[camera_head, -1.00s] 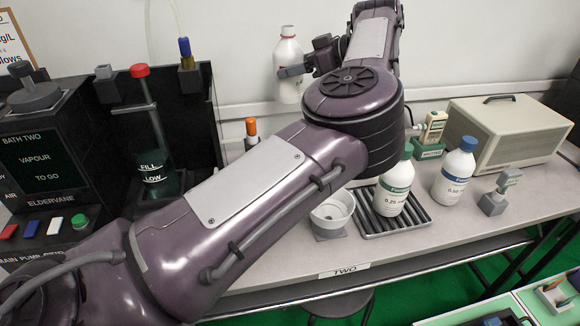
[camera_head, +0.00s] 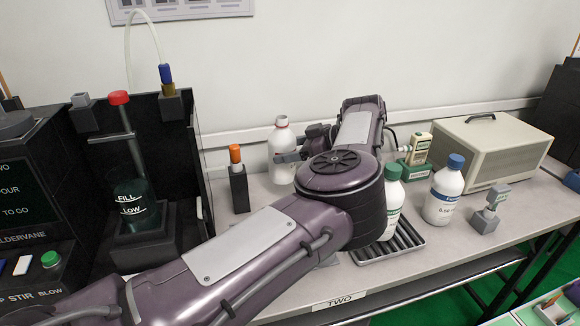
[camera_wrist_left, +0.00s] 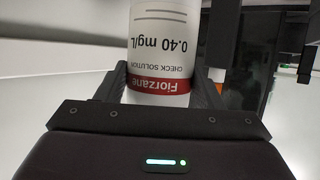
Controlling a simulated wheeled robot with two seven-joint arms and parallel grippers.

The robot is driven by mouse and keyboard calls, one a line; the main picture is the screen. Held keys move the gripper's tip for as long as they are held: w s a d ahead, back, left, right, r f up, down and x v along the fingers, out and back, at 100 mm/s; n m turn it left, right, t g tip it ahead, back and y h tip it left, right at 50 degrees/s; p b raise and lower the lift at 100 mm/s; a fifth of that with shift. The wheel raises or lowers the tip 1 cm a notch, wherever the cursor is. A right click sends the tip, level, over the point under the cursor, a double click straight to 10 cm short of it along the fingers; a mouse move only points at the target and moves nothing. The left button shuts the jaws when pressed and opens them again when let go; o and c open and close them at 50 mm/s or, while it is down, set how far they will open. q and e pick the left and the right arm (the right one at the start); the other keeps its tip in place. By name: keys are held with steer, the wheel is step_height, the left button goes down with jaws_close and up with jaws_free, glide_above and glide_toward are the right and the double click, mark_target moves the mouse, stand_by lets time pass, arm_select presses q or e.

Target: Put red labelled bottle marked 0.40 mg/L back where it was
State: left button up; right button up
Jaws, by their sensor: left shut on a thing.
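My left gripper (camera_head: 288,158) is shut around the bottle's body. Its fingers show on both sides of the bottle in the wrist view (camera_wrist_left: 160,88). I cannot tell whether the bottle's base touches the bench. My right gripper is not in view.
A green-capped bottle (camera_head: 394,200) stands on a ribbed tray (camera_head: 412,243), partly behind my arm. A blue-capped bottle (camera_head: 442,195) stands to its right. An orange-topped holder (camera_head: 239,180) is left of the held bottle. A beige box (camera_head: 490,150) is at back right.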

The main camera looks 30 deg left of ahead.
mark_target(290, 166)
arm_select(q)
step_height(290, 166, down, 4)
steer(key=shift+f, duration=0.2)
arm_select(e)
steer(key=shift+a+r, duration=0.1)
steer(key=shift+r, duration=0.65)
arm_select(q)
steer(key=o, duration=1.3)
steer(key=shift+f, duration=0.15)
steer(key=shift+o, duration=0.2)
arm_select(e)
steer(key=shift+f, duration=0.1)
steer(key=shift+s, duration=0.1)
